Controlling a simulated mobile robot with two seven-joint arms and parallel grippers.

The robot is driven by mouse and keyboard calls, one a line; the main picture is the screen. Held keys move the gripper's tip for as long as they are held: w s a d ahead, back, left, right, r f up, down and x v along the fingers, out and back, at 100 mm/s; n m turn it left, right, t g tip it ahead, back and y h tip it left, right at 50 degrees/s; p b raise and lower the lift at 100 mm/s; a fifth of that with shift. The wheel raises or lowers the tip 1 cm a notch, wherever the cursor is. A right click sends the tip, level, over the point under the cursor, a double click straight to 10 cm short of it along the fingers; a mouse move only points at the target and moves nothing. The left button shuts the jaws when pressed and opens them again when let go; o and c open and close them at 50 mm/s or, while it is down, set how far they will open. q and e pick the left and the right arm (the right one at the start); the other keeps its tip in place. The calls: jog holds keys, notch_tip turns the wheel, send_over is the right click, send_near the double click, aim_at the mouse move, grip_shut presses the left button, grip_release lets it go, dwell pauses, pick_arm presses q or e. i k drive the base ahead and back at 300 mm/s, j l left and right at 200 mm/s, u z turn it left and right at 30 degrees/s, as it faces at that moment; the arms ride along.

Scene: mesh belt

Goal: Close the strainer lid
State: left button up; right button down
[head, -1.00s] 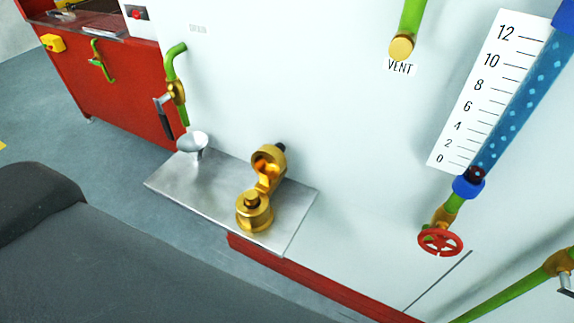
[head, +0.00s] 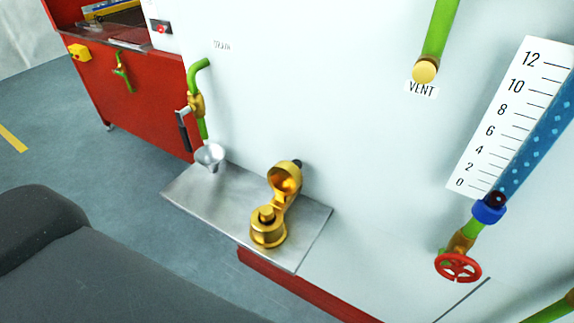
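A brass strainer (head: 285,183) sits on a metal shelf (head: 215,208) in the middle of the head view, against the white wall. Whether the lid touches the shelf I cannot tell. Neither of my grippers is in view.
A steel funnel cup (head: 209,157) stands at the shelf's left end, below a green pipe with a valve handle (head: 184,133). A red handwheel (head: 458,267) and blue tube (head: 540,130) are at the right. A dark grey form (head: 90,265) fills the lower left. Floor is open at the left.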

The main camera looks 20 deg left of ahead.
aim_at(285, 177)
jog(key=j+u, duration=0.1)
jog(key=u, duration=0.3)
jog(key=j+u, duration=0.15)
jog(key=u, duration=0.2)
jog(key=k, duration=0.05)
